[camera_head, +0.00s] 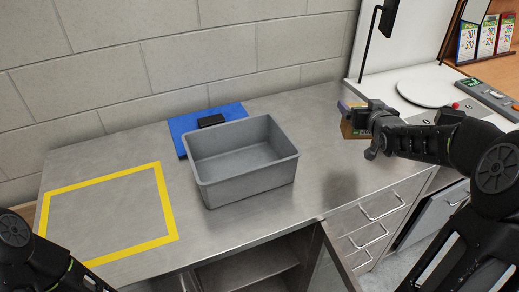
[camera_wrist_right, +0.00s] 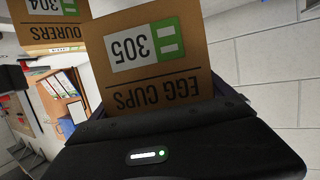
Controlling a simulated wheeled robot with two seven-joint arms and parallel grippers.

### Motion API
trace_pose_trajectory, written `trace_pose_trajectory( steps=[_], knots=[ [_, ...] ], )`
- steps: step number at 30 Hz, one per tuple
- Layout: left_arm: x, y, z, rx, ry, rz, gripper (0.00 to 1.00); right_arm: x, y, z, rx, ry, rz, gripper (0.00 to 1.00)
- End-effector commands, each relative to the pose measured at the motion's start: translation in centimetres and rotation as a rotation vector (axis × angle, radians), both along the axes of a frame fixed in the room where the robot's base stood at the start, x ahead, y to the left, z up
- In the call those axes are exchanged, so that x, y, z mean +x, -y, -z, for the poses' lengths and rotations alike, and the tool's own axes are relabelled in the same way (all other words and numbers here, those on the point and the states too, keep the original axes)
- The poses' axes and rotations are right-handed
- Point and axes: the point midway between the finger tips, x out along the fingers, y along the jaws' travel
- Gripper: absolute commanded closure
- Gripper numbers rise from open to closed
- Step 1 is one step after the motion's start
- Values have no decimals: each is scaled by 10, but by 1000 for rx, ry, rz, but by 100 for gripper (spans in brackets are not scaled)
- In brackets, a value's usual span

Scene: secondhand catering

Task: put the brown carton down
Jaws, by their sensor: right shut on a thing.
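The brown carton (camera_head: 355,132) shows in part beside my right gripper (camera_head: 364,118) in the head view. In the right wrist view the carton (camera_wrist_right: 190,75) fills the upper middle, with a green and white "305" label and "EGG CUPS" printed upside down. My right gripper is shut on it, at the right end of the steel counter (camera_head: 310,180). A dark shadow lies on the counter below, and the carton appears raised above the top. My left arm enters at the bottom left of the head view; its gripper is out of view.
A yellow taped rectangle (camera_head: 168,205) at left is clear. A white round plate (camera_head: 424,92) is at right. Another carton (camera_wrist_right: 48,20) shows in the wrist view.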

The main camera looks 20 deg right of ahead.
Motion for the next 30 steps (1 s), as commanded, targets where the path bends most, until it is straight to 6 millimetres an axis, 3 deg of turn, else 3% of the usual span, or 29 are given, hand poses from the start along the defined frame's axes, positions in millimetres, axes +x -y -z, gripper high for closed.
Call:
trace_pose_trajectory(
  steps=[7, 16, 30],
  knots=[
    [0, 0, -2, 0, 0, 0, 0, 0, 0, 9, 1, -1, -1, 67],
    [-1, 0, -10, 3, -3, -1, 0, 0, 0, 57, 0, -1, 0, 67],
    [-1, -1, -12, 3, -4, -1, 0, 0, 0, 72, 1, -1, 0, 67]
  ],
)
